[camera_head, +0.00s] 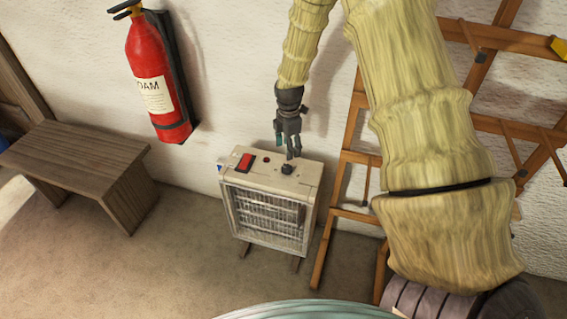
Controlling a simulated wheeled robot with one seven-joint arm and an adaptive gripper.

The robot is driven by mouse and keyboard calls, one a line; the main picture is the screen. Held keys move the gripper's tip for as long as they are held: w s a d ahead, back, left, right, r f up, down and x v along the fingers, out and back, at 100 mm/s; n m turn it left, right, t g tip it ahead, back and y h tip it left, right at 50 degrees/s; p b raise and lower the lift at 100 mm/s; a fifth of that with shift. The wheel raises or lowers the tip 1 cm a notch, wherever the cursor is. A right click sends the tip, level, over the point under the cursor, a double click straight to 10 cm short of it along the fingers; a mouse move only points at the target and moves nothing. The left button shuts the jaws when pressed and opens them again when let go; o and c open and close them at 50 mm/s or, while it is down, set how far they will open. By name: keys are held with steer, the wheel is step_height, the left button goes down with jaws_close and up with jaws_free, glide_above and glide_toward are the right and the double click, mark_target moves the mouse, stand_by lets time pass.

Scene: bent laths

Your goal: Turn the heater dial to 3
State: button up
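The heater (268,205) is a cream box with a wire grille on its front, standing on the floor against the wall. On its top are a red switch (245,162) at the left, a small dark red spot (266,160) and a black dial (287,169) at the right. My gripper (291,154) is dark grey and points down just above and behind the dial. I cannot tell whether the fingers touch the dial or how far apart they are. The dial's marks and pointer are too small to read.
A red fire extinguisher (152,80) hangs on the wall at the left. A brown wooden bench (75,160) stands below it. A wooden ladder-like frame (345,160) leans at the right, close to the heater. The floor left of the heater is clear.

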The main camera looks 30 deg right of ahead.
mark_target(287, 168)
steer(key=shift+w+f+p, duration=0.15)
steer(key=shift+f+p, duration=0.05)
steer(key=shift+f, duration=2.4)
steer(key=shift+w+f+p, duration=0.1)
steer(key=shift+f+p, duration=0.1)
steer(key=shift+f, duration=2.4)
steer(key=c, duration=1)
steer(key=shift+c, duration=0.2)
